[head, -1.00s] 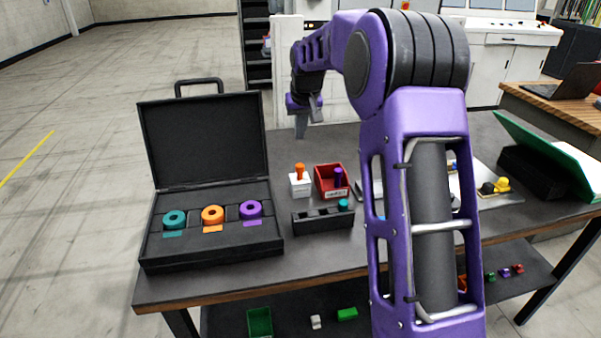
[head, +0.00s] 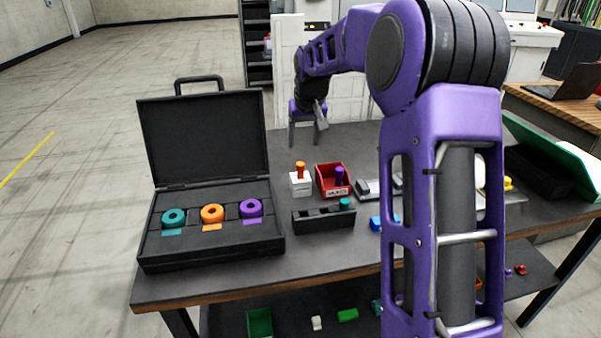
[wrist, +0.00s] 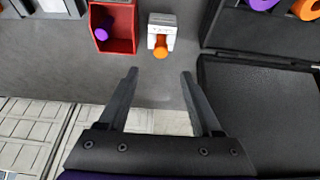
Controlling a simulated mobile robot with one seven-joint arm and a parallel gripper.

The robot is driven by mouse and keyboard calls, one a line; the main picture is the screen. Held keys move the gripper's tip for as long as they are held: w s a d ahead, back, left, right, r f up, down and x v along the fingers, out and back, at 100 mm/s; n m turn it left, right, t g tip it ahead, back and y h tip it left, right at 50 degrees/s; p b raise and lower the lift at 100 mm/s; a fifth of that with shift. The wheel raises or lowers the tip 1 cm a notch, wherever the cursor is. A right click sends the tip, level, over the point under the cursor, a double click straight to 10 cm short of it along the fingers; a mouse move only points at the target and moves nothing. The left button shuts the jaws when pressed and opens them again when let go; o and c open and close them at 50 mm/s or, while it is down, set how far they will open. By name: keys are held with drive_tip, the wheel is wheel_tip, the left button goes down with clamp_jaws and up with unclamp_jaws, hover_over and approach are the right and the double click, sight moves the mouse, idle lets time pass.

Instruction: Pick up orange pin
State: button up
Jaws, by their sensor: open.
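The orange pin (head: 300,169) stands upright in a small white block (head: 300,186) on the dark table. In the wrist view the orange pin (wrist: 160,50) sits in the white block (wrist: 162,30), beyond the fingertips and roughly in line with the gap between them. My gripper (head: 307,134) is open and empty above the back of the table, behind and higher than the pin. In the wrist view my gripper (wrist: 160,72) shows both fingers spread, with nothing between them.
A red bin (head: 333,183) holding a purple pin (head: 339,175) stands right beside the white block. A black rack (head: 312,221) with a teal pin (head: 345,204) lies in front. An open black case (head: 157,240) with teal, orange and purple rings is at left.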

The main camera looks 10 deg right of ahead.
sight(301, 163)
drive_tip(key=x, duration=0.5)
drive_tip(key=shift+f, duration=0.1)
drive_tip(key=shift+x, duration=2.7)
drive_tip(key=shift+s, duration=0.15)
drive_tip(key=shift+c, duration=0.3)
clamp_jaws()
